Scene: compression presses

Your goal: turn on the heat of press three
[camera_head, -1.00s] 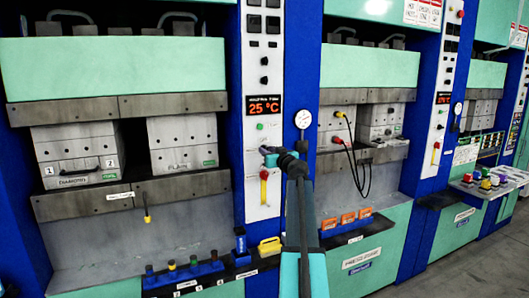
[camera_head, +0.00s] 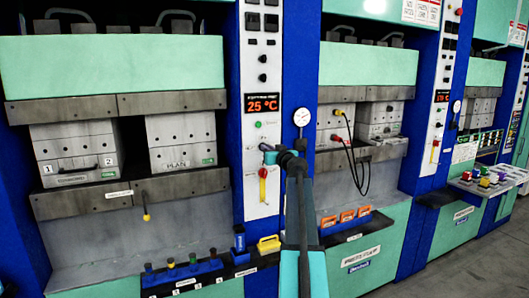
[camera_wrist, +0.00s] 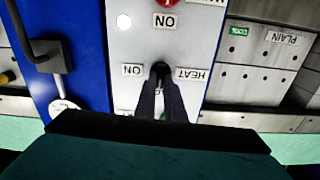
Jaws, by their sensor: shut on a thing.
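In the wrist view, the heat knob (camera_wrist: 160,68) is a small black knob on a white panel, between an upside-down HEAT label (camera_wrist: 190,74) and an ON label (camera_wrist: 133,70). My gripper (camera_wrist: 161,84) has its two dark fingers closed around it and hides most of it. In the head view, my gripper (camera_head: 268,151) is at the white control panel (camera_head: 257,188) between two presses, below a red display (camera_head: 263,104) that reads 25 °C. The knob itself is hidden there by the gripper.
A red-topped, yellow handle (camera_head: 263,185) hangs on the panel just below my gripper. A round gauge (camera_head: 302,118) is close on the right. Two presses flank the panel, with a yellow case (camera_head: 269,245) on the lower ledge.

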